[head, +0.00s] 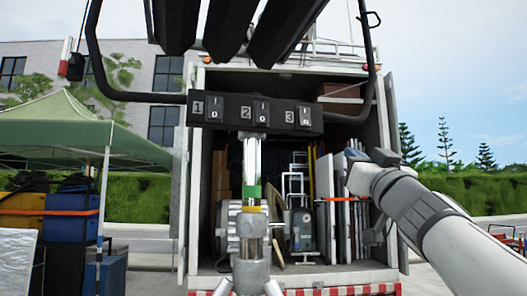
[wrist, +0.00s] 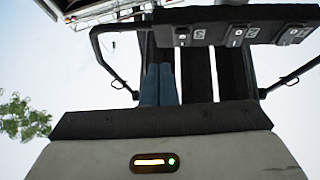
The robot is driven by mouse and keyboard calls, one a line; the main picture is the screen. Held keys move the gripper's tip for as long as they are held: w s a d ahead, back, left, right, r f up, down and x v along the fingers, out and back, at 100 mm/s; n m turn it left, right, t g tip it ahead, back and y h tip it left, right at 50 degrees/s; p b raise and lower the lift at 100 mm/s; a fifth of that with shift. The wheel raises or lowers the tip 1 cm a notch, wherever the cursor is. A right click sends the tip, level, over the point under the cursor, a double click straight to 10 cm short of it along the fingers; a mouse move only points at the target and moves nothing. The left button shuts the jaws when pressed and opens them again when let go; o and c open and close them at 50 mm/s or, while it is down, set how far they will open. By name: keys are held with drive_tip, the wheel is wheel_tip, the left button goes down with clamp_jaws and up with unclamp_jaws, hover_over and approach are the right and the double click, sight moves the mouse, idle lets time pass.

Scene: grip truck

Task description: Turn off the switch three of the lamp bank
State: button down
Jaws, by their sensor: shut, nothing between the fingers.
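The lamp bank's black switch box (head: 235,124) hangs across the head view, with numbered switches one (head: 215,107), two (head: 262,112) and three (head: 305,116) from left to right. Switch three is at the right end; its rocker position is too small to tell. The switch box also shows at the top of the wrist view (wrist: 222,14), which looks upside down. My gripper (wrist: 158,68) is shut and empty there, its bluish fingers side by side and apart from the box.
Dark lamp panels (head: 228,28) stand above the box inside a black tube yoke (head: 92,50). A metal stand (head: 252,160) holds it. An open truck (head: 365,280) with stored gear is behind. A green canopy (head: 60,130) is at left. Open air lies between arm and box.

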drive_tip(key=r+n+y, duration=0.1)
drive_tip(key=s+a+r+n+y, duration=0.1)
drive_tip(key=r, duration=0.1)
drive_tip(key=shift+s+a+y, duration=0.15)
drive_tip(key=shift+s+y, duration=0.05)
drive_tip(key=shift+y, duration=0.2)
drive_tip(key=p, duration=0.4)
approach(311, 122)
wheel_tip(311, 122, up, 4)
drive_tip(key=w, duration=0.2)
drive_tip(key=w+a, duration=0.1)
drive_tip(key=w, duration=0.1)
drive_tip(key=shift+a+f, duration=0.1)
drive_tip(key=shift+f, duration=0.1)
drive_tip(key=shift+w+a+p, duration=0.1)
drive_tip(key=shift+w+p, duration=0.2)
drive_tip(key=shift+w, duration=0.05)
drive_tip(key=shift+f, duration=0.1)
